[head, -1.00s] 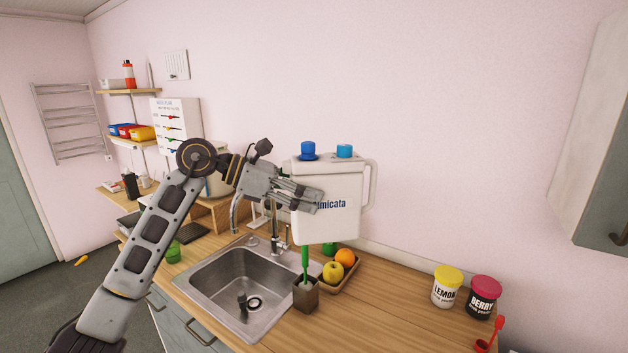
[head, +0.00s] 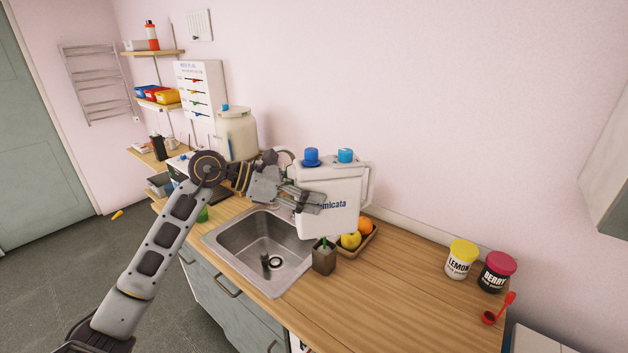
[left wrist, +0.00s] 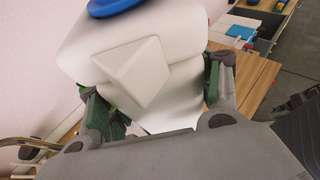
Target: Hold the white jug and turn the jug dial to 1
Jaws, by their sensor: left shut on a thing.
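The darker blue dial (head: 311,157) is at the left and a lighter blue cap (head: 345,156) is at the right. My left gripper (head: 312,200) is shut on the jug's left part and holds it upright over the counter by the sink. In the left wrist view, the white jug body (left wrist: 130,70) with its spout sits between the green-padded fingers, and the blue dial (left wrist: 112,6) is cut off at the top. The dial's setting cannot be read. My right gripper is not in view.
The sink (head: 245,232) is left of the jug. A tray of fruit (head: 360,242) and a small brown pot (head: 324,259) sit below it. Yellow-lidded (head: 461,259) and red-lidded (head: 496,271) tubs and a red scoop (head: 497,310) stand right. The front counter is clear.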

